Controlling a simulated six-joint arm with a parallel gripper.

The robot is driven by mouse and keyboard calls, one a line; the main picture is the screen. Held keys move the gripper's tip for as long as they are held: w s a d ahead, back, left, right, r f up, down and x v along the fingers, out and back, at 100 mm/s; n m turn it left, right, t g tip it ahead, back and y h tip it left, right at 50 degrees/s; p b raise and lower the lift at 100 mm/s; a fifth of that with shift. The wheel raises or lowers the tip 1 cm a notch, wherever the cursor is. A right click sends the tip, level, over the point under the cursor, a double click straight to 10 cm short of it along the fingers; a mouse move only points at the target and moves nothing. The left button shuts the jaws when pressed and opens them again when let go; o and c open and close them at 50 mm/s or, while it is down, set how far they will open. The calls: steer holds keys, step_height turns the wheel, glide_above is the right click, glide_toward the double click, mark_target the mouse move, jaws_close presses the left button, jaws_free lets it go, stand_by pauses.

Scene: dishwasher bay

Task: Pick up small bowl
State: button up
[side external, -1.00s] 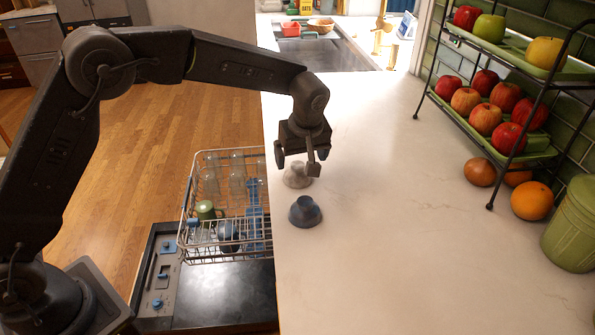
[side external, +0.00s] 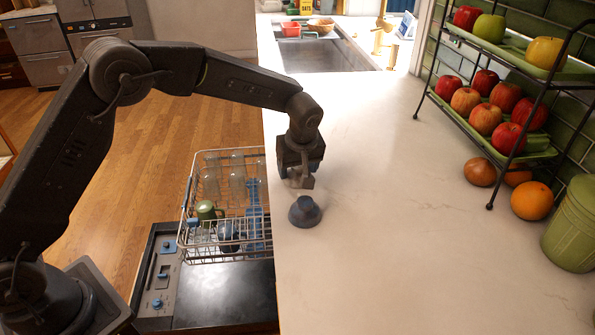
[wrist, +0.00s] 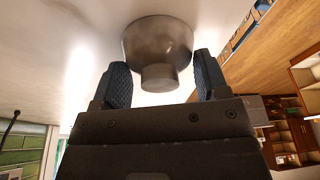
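A small grey bowl (wrist: 158,40) stands upside down on the counter, its narrow foot pointing toward my gripper in the wrist view. My gripper (wrist: 162,66) is open, with one finger on each side of the foot; gaps show between the fingers and the bowl.
A dishwasher rack (side external: 225,257) with glasses and a green mug (side external: 207,210) is left of the counter edge. A fruit stand (side external: 490,150), an orange (side external: 532,200) and a green canister (side external: 572,230) stand at right. The middle of the counter (side external: 400,240) is clear.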

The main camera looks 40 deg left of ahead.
steer(key=c, duration=0.4)
steer(key=shift+r, duration=0.15)
steer(key=shift+r, duration=0.6)
step_height(320, 180, up, 3)
steer(key=shift+f, duration=0.15)
steer(key=s+a+r, duration=0.1)
steer(key=a+r, duration=0.1)
steer(key=a, duration=0.1)
steer(key=s+a+r, duration=0.1)
steer(key=a+r, duration=0.1)
steer(key=a, duration=0.2)
steer(key=s+a+r, duration=0.2)
steer(key=a+r, duration=0.1)
steer(key=a, duration=0.1)
